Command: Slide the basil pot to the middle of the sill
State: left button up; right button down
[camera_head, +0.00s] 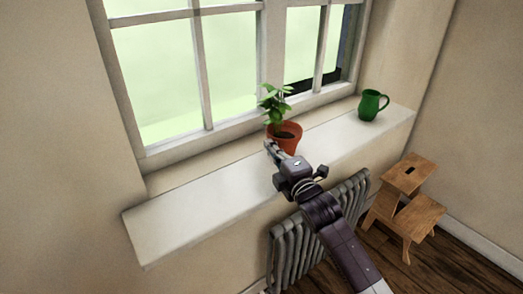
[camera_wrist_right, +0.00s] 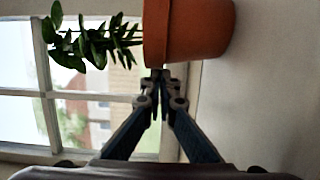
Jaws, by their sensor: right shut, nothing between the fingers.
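The basil pot (camera_head: 287,137) is a terracotta pot with a leafy green plant. It stands upright near the middle of the white window sill (camera_head: 185,215), a little to the right. My right gripper (camera_head: 271,147) is shut and empty, with its fingertips at the pot's lower left side in the head view. In the right wrist view the picture is turned sideways; the pot (camera_wrist_right: 200,30) is right ahead of the closed fingertips (camera_wrist_right: 160,76). They look very close to it or touching; I cannot tell which. My left gripper is not in view.
A green jug (camera_head: 370,106) stands on the sill to the right of the pot. The left part of the sill is clear. The window (camera_head: 190,75) is behind. A grey radiator (camera_head: 285,250) is below the sill, and a wooden step stool (camera_head: 405,205) stands at the right.

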aim_at(299, 140)
jog(key=w+d, duration=0.1)
jog(key=d, duration=0.1)
jog(key=w+d, duration=0.2)
jog(key=d, duration=0.1)
jog(key=w+d, duration=0.2)
jog(key=shift+w+d, duration=0.2)
jog(key=shift+d, duration=0.15)
jog(key=shift+a, duration=0.1)
